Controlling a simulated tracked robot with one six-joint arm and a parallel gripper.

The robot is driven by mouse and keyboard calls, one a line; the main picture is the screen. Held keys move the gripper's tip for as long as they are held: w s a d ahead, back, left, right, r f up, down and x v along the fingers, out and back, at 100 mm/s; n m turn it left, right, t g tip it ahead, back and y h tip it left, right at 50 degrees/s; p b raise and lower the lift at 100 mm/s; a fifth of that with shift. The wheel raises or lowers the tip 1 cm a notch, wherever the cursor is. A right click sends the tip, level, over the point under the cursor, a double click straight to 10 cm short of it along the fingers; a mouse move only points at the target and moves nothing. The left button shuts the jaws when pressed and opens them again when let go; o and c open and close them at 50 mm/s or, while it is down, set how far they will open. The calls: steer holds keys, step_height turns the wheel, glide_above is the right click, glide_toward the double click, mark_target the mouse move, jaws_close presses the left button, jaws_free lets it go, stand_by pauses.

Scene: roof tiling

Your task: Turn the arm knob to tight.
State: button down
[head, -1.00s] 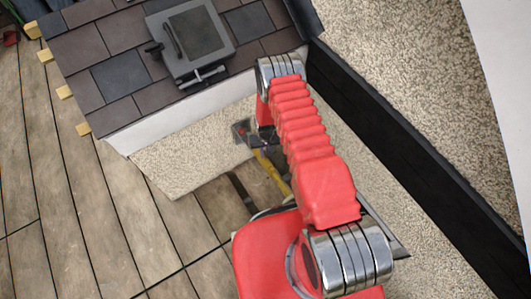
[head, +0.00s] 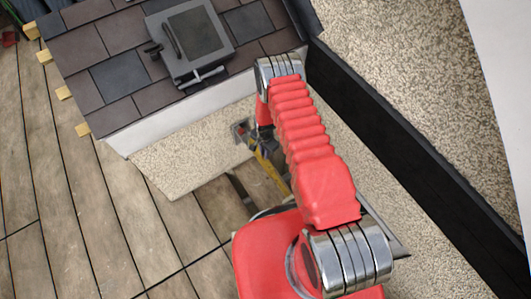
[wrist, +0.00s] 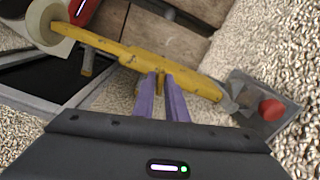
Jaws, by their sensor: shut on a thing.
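A yellow arm (wrist: 130,55) runs slantwise across the wrist view, from a cream roller at upper left to a grey bracket at right. In the head view the yellow arm (head: 270,170) shows below my wrist, partly hidden. My gripper (wrist: 161,75) has its two purple fingers close together at the middle of the yellow arm. They are shut on a small yellow knob (wrist: 160,84), mostly hidden between them. I cannot read any tight marking or the knob's setting.
A grey plate with a red button (wrist: 271,109) is fixed by the pebbled wall at right. A cream roller (wrist: 46,20) is at upper left. A tiled roof mock-up with a grey roof window (head: 190,40) stands at the back. Plank floor (head: 100,220) is clear at left.

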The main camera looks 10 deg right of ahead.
steer(key=shift+a+m, duration=0.15)
steer(key=shift+m, duration=1.25)
steer(key=shift+w, duration=0.15)
steer(key=c, duration=1.9)
jaws_free()
steer(key=shift+r, duration=0.15)
step_height(320, 180, up, 14)
steer(key=shift+f, duration=0.25)
